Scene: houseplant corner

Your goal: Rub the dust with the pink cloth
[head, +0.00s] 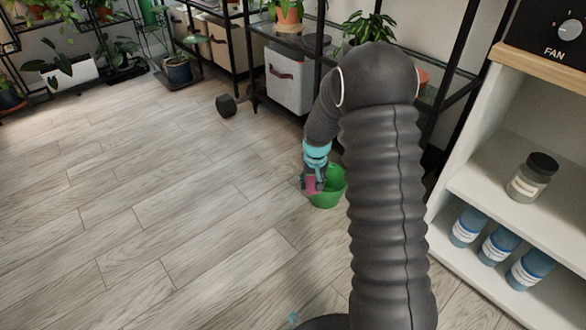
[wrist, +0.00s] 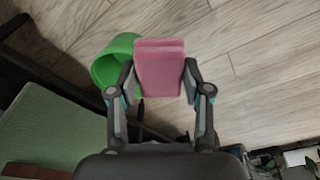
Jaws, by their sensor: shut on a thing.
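The pink cloth (wrist: 160,70) is a folded pad held between the two fingers of my gripper (wrist: 160,85) in the wrist view. In the head view my gripper (head: 313,184) hangs low with the pink cloth (head: 311,186) at its tip, partly hidden by the fingers. A green bucket (head: 328,190) is right beside the gripper; in the wrist view the bucket (wrist: 112,62) shows to the left of the cloth and partly behind it. I cannot tell whether cloth and bucket touch. No dust can be made out in either view.
Black shelving with plants and a grey fabric box (head: 289,80) stands behind the bucket. A small dark object (head: 226,105) lies on the floor. A white shelf unit (head: 482,185) with blue bottles (head: 498,245) and a jar (head: 532,178) is at right. The wooden floor (head: 150,210) at left is clear.

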